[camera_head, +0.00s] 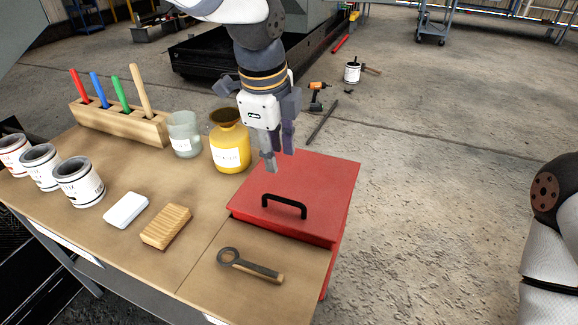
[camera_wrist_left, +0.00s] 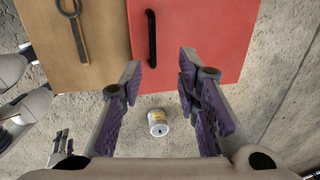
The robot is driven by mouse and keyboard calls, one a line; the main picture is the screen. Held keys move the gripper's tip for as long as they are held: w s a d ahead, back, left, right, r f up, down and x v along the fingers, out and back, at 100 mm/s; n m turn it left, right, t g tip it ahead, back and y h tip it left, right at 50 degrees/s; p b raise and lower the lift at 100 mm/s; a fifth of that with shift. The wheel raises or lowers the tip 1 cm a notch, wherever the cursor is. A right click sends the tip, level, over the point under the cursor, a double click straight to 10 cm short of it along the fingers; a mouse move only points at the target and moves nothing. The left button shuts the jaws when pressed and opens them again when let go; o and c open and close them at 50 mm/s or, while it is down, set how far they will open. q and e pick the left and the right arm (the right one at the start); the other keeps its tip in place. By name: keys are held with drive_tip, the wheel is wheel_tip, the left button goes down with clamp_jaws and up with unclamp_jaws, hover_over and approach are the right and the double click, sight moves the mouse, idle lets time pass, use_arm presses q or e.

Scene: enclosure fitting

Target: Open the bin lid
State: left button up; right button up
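The red bin lid (camera_head: 318,176) lies flat and shut on the red bin at the table's right end. Its black handle (camera_head: 284,205) stands near the front edge. My left gripper (camera_head: 279,160) points down above the lid's back left part, behind the handle. In the left wrist view its fingers (camera_wrist_left: 158,78) are spread with nothing between them, and the handle (camera_wrist_left: 151,40) shows beyond them, apart from both. My right arm shows at the right edge of the head view. What looks like my right gripper (camera_wrist_left: 62,143) is small at the wrist view's left, its opening unclear.
A yellow jar (camera_head: 230,147) and a glass jar (camera_head: 185,135) stand left of my left gripper. A ring-ended tool (camera_head: 248,265) lies in front of the bin. A wooden block (camera_head: 166,227), a white block (camera_head: 126,210) and cans are farther left. The floor right of the bin is clear.

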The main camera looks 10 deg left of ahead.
sight(282, 199)
use_arm(q)
drive_tip(key=f, duration=0.7)
drive_tip(key=f+b, duration=0.1)
drive_tip(key=f, duration=0.3)
drive_tip(key=shift+w+d+f, duration=0.15)
drive_tip(key=shift+w+d, duration=0.05)
drive_tip(key=shift+w, duration=0.15)
clamp_jaws()
use_arm(e)
drive_tip(key=shift+s+f, duration=0.3)
drive_tip(key=shift+s, duration=0.35)
drive_tip(key=shift+s+f, duration=0.25)
drive_tip(key=shift+s, duration=0.35)
